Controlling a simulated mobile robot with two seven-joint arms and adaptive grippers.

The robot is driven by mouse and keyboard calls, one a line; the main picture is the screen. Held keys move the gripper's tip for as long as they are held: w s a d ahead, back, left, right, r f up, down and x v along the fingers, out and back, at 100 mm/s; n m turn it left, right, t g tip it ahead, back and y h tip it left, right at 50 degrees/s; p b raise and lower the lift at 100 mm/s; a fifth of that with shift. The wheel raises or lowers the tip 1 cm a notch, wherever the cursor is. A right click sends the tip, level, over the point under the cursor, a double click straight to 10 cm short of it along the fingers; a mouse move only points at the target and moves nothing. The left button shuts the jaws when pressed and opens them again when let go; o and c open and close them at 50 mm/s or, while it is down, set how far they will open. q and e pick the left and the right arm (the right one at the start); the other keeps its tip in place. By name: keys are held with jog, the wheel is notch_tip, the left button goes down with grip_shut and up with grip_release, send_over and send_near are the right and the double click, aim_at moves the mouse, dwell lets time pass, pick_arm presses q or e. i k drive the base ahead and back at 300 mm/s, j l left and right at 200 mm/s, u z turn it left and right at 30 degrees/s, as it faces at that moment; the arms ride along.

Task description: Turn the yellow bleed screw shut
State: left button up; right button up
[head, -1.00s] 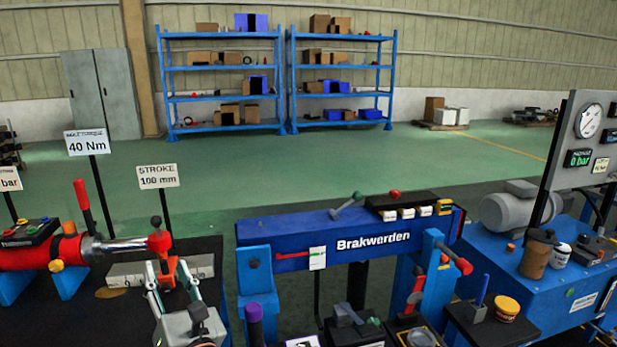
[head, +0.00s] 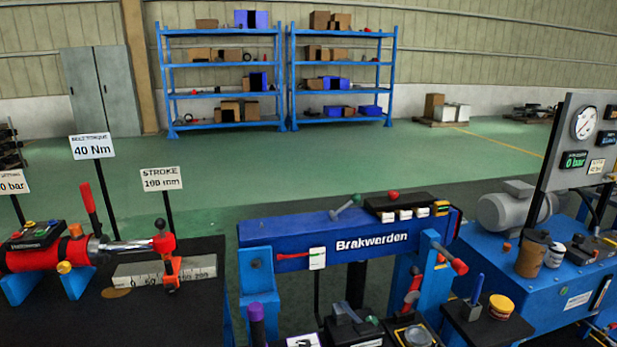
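A red hydraulic cylinder (head: 40,253) lies on blue supports on the dark bench at the left. A small yellow-orange round knob (head: 64,267) sits on its lower front side and looks like the yellow bleed screw. Its thread and how far it is turned are too small to tell. A silver rod (head: 125,246) runs from the cylinder to a red end piece (head: 163,243). A red lever (head: 88,208) stands up above the cylinder. Neither of my grippers shows in the head view now. Nothing covers the knob.
A white scale bar (head: 165,270) lies behind a red-and-black stand (head: 172,275). Sign posts rise behind the bench, including one reading 40 Nm (head: 93,146). A blue Brakworden frame (head: 350,235) stands in the middle. A pump bench (head: 560,290) with a gauge panel is at the right.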

aim_at(64, 267)
jog(key=u, duration=1.5)
jog(key=j+z, duration=0.65)
jog(key=z, duration=0.2)
jog(key=k+j+z, duration=0.1)
jog(key=j+z, duration=0.3)
jog(key=l, duration=0.1)
